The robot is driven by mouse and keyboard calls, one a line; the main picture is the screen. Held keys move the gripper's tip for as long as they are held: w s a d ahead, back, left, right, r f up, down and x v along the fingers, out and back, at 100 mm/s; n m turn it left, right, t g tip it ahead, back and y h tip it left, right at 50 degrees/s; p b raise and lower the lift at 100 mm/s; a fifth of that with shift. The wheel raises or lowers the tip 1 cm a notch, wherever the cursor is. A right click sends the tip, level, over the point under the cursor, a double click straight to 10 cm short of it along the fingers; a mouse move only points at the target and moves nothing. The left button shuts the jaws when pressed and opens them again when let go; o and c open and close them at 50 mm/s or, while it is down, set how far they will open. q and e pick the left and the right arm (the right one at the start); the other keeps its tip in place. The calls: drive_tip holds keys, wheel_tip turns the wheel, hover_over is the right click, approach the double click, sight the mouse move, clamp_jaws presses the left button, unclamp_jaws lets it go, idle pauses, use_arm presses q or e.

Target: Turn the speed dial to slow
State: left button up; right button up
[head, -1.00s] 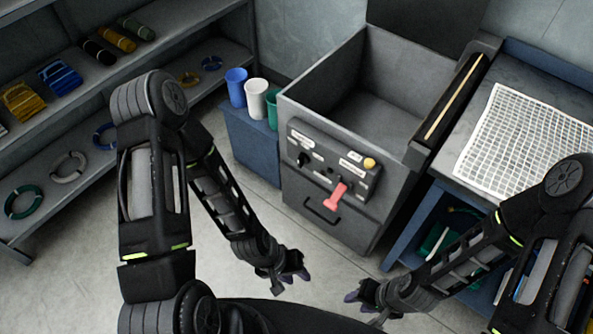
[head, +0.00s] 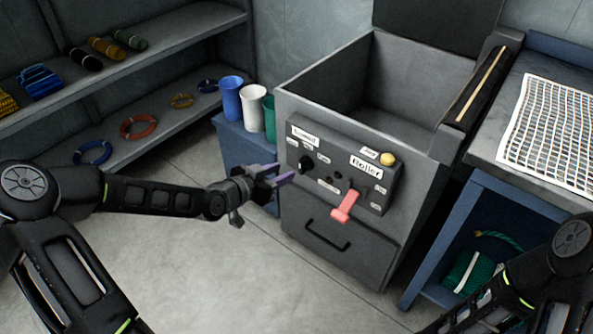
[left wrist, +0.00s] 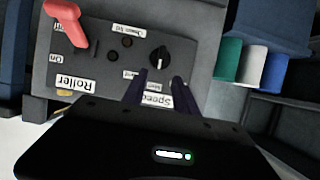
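The speed dial (head: 306,163) is a black round knob on the left part of the machine's dark control panel (head: 327,195), below a white label. In the left wrist view, the dial (left wrist: 160,57) shows a pale pointer line, with the "Speed" label upside down below it. My left gripper (head: 282,174) is just left of the panel, near the dial and apart from it. In the left wrist view, its two purple-grey fingers (left wrist: 159,84) are spread with nothing between them and point toward the dial. My right gripper is out of view; only part of that arm shows.
A red lever (head: 345,206) and a yellow button (head: 388,159) are on the panel's right part. A drawer handle (head: 325,235) is below. Blue (head: 231,97), white (head: 253,107) and green (head: 269,113) cups stand just left of the machine. The floor in front is clear.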

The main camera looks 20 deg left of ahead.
sight(300, 165)
use_arm(q)
drive_tip(key=shift+d+f, duration=0.1)
drive_tip(key=b+x, duration=0.2)
drive_tip(key=x, duration=0.5)
drive_tip(key=shift+w+d+f, duration=0.15)
drive_tip(key=shift+w, duration=0.2)
drive_tip(key=shift+c, duration=0.5)
clamp_jaws()
